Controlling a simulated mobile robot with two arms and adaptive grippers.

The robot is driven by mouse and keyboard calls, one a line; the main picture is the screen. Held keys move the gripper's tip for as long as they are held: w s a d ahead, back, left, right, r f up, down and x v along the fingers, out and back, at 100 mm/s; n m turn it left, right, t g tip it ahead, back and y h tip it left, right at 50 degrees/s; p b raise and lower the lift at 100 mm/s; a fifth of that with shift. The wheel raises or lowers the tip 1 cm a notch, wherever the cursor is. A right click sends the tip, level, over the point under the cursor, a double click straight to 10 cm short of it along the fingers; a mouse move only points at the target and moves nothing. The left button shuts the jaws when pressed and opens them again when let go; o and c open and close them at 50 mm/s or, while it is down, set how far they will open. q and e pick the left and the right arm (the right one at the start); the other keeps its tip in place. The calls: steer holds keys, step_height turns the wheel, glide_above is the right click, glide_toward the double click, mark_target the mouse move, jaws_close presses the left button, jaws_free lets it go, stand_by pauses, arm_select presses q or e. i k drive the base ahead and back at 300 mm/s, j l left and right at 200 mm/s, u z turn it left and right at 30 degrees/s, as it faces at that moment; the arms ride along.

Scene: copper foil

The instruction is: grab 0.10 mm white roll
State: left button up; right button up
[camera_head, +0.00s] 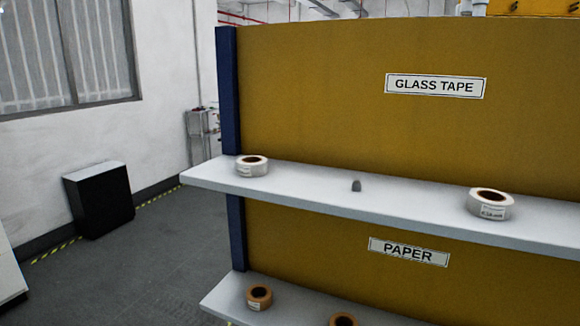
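A white tape roll (252,166) lies flat near the left end of the upper shelf, below the sign reading GLASS TAPE. A second white roll (490,204) lies flat farther right on the same shelf. It bears a small label on its front side, but the print is too small to read, so I cannot tell which roll is 0.10 mm. Neither of my grippers shows in the head view.
The upper shelf (330,201) has a small grey object (356,186) between the rolls. The lower shelf (228,300), under the PAPER sign (408,252), holds brown rolls (259,297). A black box (99,200) stands by the wall. Floor (150,262) left of the shelves is open.

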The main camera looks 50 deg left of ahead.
mark_target(249, 166)
steer(key=u, duration=1.9)
steer(key=z, duration=0.35)
steer(key=j+z, duration=0.15)
steer(key=z, duration=0.25)
steer(key=i+j+z, duration=0.1)
steer(key=z, duration=0.25)
steer(key=j+z, duration=0.25)
steer(key=j, duration=0.25)
steer(key=j+z, duration=0.25)
steer(key=j, duration=0.3)
steer(key=k+j+z, duration=0.1)
steer(key=j+z, duration=0.2)
steer(key=j, duration=0.15)
steer(key=k+j+z, duration=0.25)
steer(key=j, duration=0.25)
steer(key=i+j, duration=0.05)
steer(key=i, duration=0.05)
